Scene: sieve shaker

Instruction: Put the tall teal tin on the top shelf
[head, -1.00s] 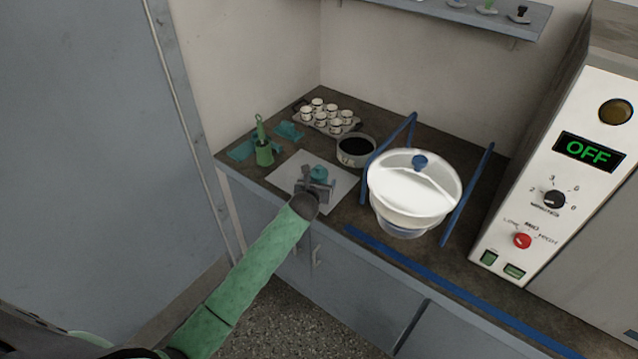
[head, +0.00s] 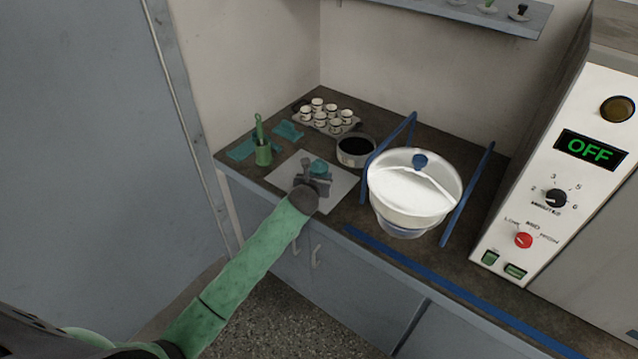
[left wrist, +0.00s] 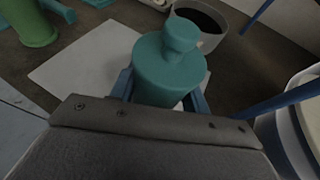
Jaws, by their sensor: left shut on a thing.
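The teal tin (head: 319,166) is at the white sheet on the counter, mostly hidden by my gripper in the head view. In the left wrist view the teal tin (left wrist: 170,66) shows a round body with a narrower knobbed top, between my fingers. My left gripper (head: 314,181) is shut on it; its blue fingers also flank the tin in the left wrist view (left wrist: 160,90). Whether the tin touches the sheet cannot be told. The shelf (head: 520,18) is on the back wall at the top right, only partly in view. My right gripper is not in view.
A green cup (head: 263,154) with a handle and teal cloths (head: 288,131) lie left of the white sheet (head: 345,185). A tray of several small cups, a dark-filled round pan (head: 355,150), a white lidded bowl (head: 412,195) between blue rails, and a machine reading OFF (head: 560,150) stand along the counter.

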